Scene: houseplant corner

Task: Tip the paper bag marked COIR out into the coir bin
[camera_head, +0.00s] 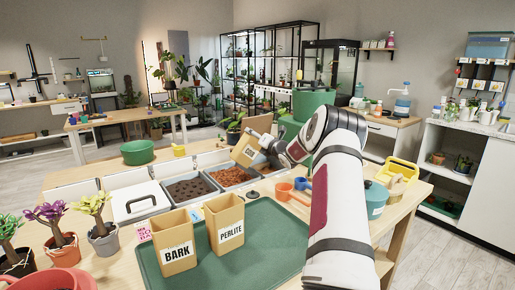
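A brown paper bag (245,150) hangs tilted over the far side of the row of bins, above and just right of the bin with reddish-brown fill (230,186). Part of its label shows, but I cannot read it. My gripper (267,143) reaches in from the right and is shut on this bag; its fingertips are partly hidden. I cannot tell from the picture which bin is the coir bin, or whether anything is falling from the bag.
Bags marked BARK (175,263) and PERLITE (225,218) stand upright on the green tray (272,255). A lidded white bin (137,201) and a dark-filled bin (190,203) stand left. Orange and blue scoops, a teal pot (376,197) and a yellow caddy (398,170) are right.

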